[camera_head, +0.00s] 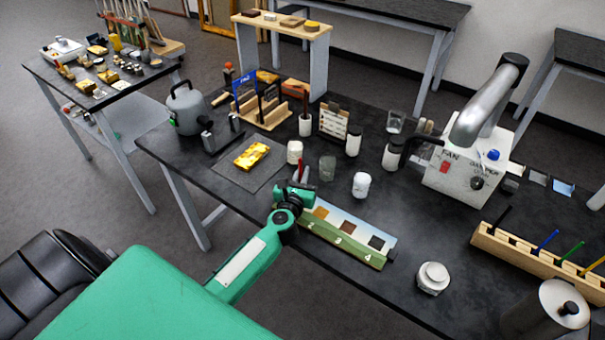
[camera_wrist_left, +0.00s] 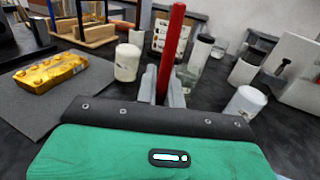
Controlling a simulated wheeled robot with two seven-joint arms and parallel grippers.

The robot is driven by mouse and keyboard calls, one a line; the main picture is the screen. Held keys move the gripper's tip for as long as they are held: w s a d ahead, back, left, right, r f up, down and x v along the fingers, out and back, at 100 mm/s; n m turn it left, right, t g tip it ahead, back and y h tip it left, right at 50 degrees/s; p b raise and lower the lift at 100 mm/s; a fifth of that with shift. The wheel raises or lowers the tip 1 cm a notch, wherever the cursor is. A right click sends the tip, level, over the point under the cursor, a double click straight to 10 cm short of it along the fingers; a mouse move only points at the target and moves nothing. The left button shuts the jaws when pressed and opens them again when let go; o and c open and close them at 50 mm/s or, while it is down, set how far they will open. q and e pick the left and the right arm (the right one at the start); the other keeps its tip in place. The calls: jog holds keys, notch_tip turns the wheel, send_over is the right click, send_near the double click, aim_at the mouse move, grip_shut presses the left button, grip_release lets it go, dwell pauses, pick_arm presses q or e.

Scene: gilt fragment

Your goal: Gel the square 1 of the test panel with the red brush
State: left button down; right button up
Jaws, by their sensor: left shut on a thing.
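The test panel (camera_head: 345,235) lies near the front edge of the black table, with a row of coloured squares. The numerals 3 and 4 show on its front strip. My left gripper (camera_head: 301,181) is over the panel's left end and hides that end, including square 1. It is shut on the red brush (camera_head: 303,168). In the left wrist view the brush's red handle (camera_wrist_left: 172,50) stands nearly upright between the two grey fingers (camera_wrist_left: 162,88). The brush tip is hidden behind my gripper. My right gripper is not in view.
A gold fragment (camera_head: 252,156) lies on a dark mat left of my gripper. A white jar (camera_head: 294,152), a glass (camera_head: 327,168) and another white jar (camera_head: 361,185) stand just behind the panel. A round white container (camera_head: 433,278) stands to the right. The table between is clear.

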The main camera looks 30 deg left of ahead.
pick_arm(q)
jog(key=shift+a+f, duration=0.1)
jog(key=shift+a, duration=0.95)
jog(key=shift+d, duration=0.15)
jog(key=shift+d, duration=1.15)
jog(key=shift+w+a, duration=0.1)
jog(key=shift+a, duration=1.2)
jog(key=shift+d, duration=0.15)
